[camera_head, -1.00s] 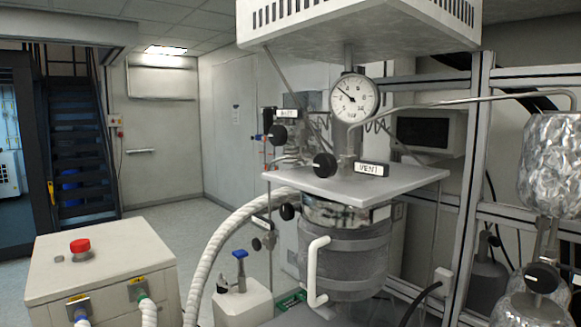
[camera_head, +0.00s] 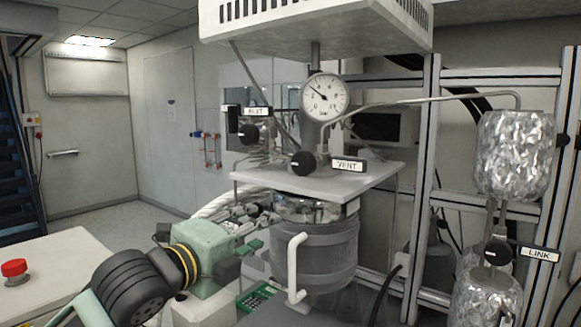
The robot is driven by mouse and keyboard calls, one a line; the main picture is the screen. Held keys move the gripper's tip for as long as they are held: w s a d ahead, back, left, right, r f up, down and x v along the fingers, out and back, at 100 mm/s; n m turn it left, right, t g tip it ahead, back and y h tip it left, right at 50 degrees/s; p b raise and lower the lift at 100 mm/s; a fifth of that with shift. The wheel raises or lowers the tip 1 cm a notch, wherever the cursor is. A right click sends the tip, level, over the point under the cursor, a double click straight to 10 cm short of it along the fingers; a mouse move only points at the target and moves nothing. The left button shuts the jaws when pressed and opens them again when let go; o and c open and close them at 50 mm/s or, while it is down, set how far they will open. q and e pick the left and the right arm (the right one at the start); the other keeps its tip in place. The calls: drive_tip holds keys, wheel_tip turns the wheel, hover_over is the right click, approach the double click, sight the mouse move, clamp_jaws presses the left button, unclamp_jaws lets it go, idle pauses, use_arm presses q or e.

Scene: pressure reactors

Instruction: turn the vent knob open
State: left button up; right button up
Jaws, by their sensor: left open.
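The vent knob (camera_head: 303,163) is a round black knob above the front of the reactor's pale top plate (camera_head: 315,183). The white VENT label (camera_head: 348,165) is beside it on the right. My left gripper (camera_head: 251,224), with a green body, comes in from the lower left. It is open, below and left of the vent knob and apart from it, near the left side of the reactor vessel (camera_head: 320,255). Nothing shows between its fingers. The knob is in plain view. My right gripper is out of view.
A second black knob (camera_head: 249,133) with its own label is behind and left. A dial gauge (camera_head: 325,97) rises above the plate. A white vessel handle (camera_head: 294,268) stands in front. A LINK label (camera_head: 540,255) marks another knob (camera_head: 497,251) at the right.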

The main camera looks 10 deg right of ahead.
sight(298, 169)
use_arm(q)
drive_tip(key=s+d+r+m+h, duration=0.2)
drive_tip(key=s+r+m, duration=0.6)
drive_tip(key=r, duration=0.4)
drive_tip(key=shift+g, duration=0.4)
drive_tip(key=p+x, duration=0.1)
drive_tip(key=x, duration=0.2)
drive_tip(key=p+x, duration=0.2)
drive_tip(key=x, duration=0.1)
drive_tip(key=shift+w+d+r, duration=0.25)
drive_tip(key=shift+w, duration=0.05)
drive_tip(key=shift+w+d+f, duration=0.1)
drive_tip(key=shift+w+d, duration=0.2)
drive_tip(key=shift+d, duration=0.05)
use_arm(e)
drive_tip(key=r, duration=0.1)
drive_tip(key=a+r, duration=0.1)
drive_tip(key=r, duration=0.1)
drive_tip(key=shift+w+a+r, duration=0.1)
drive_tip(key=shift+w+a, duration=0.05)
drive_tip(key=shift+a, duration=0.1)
use_arm(q)
drive_tip(key=c, duration=0.8)
drive_tip(key=shift+f, duration=0.1)
drive_tip(key=shift+c, duration=1.1)
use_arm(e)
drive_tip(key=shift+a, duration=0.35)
